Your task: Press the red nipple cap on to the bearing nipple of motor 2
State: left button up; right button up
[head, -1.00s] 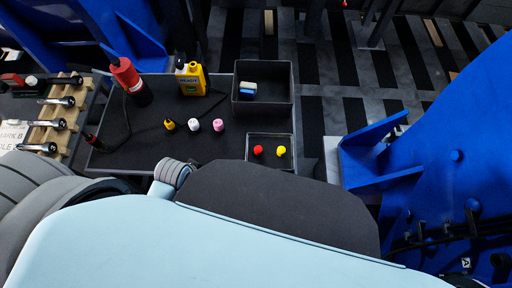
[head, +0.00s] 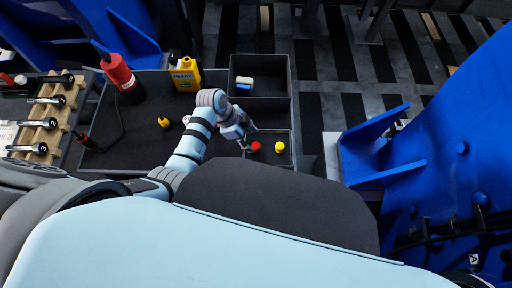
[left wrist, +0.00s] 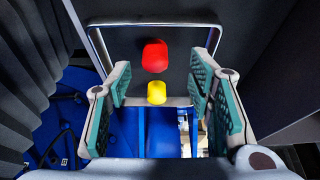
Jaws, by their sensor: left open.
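The red nipple cap (head: 255,147) stands in the small dark tray (head: 291,152), left of a yellow cap (head: 279,147). In the left wrist view, the red cap (left wrist: 155,56) lies beyond the fingertips, roughly midway between them, with the yellow cap (left wrist: 156,93) below it in the picture. My left gripper (head: 246,139) is at the tray's left side, close to the red cap. In the left wrist view it (left wrist: 160,84) is open and empty. I cannot make out a bearing nipple or a motor 2 label. My right gripper is not in view.
A deeper grey bin (head: 274,103) with a blue-and-white block (head: 244,84) adjoins the tray. A yellow bottle (head: 186,75), red bottle (head: 120,74) and small yellow-topped item (head: 163,121) stand on the dark bench. A large blue structure (head: 450,150) fills the right.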

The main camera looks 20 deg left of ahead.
aim_at(255, 145)
pick_arm(q)
jog(key=x, duration=0.1)
jog(key=b+x, duration=0.1)
jog(key=x, duration=0.2)
jog(key=shift+s+d, duration=0.25)
jog(key=c, duration=0.9)
jog(key=shift+r, duration=0.15)
